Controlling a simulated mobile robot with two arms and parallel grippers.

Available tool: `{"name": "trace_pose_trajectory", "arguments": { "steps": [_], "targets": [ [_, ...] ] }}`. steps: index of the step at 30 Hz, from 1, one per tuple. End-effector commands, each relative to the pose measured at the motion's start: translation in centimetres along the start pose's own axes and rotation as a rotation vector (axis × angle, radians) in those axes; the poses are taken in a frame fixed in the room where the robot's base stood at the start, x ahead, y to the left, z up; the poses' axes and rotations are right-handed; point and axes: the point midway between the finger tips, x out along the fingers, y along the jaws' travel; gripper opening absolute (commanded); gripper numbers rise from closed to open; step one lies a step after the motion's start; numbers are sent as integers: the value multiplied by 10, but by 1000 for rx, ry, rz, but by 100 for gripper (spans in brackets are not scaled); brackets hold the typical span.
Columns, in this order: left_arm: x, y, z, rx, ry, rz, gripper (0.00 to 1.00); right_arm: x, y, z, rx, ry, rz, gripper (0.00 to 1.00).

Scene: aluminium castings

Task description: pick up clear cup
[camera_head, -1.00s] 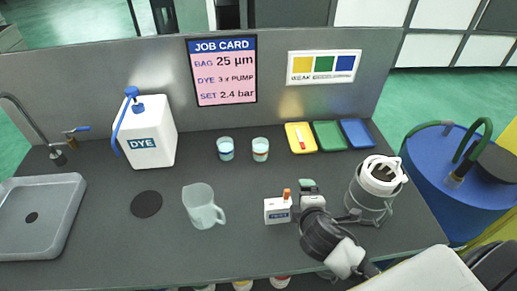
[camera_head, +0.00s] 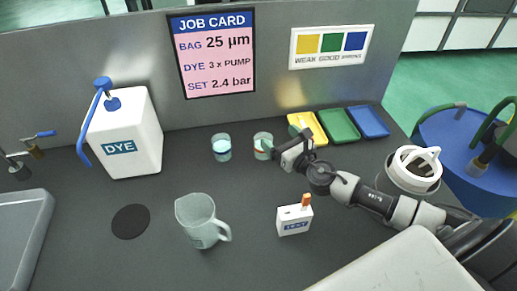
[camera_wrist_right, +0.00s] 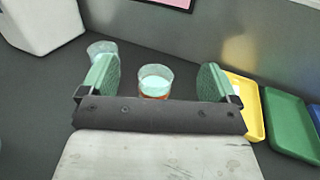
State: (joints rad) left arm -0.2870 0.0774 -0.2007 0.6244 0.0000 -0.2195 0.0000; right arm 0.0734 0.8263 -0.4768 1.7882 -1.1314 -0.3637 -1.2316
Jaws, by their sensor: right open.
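Two small clear cups stand on the dark bench. The left cup (camera_head: 221,148) holds something pale blue. The right cup (camera_head: 262,144) has whitish contents and a reddish band low down. My right gripper (camera_head: 278,147) is open just right of the right cup. In the right wrist view, the right cup (camera_wrist_right: 155,82) shows between the two green-padded fingers of the gripper (camera_wrist_right: 160,78), apart from both, its base hidden by the gripper body. The left cup (camera_wrist_right: 101,50) is partly covered by the left finger there. My left gripper is out of view.
A yellow tray (camera_head: 318,136), green tray (camera_head: 340,125) and blue tray (camera_head: 369,121) lie right of the gripper. A jug (camera_head: 200,222), a white tester box (camera_head: 294,220) and a white DYE container (camera_head: 130,140) stand on the bench. A grey panel (camera_head: 140,60) rises behind.

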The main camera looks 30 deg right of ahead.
Motion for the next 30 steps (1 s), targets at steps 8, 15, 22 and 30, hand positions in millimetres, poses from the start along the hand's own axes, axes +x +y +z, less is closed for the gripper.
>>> {"name": "trace_pose_trajectory", "arguments": {
  "steps": [8,15,22,30],
  "targets": [
    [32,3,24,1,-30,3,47,0,0,-35,1,1,0,91],
    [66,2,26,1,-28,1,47,0,0,-70,3,1,-1,91],
    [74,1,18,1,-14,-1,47,13,0,-77,3,-3,-3,91],
    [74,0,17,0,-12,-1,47,42,0,-77,4,-3,-3,91]
  ]
}}
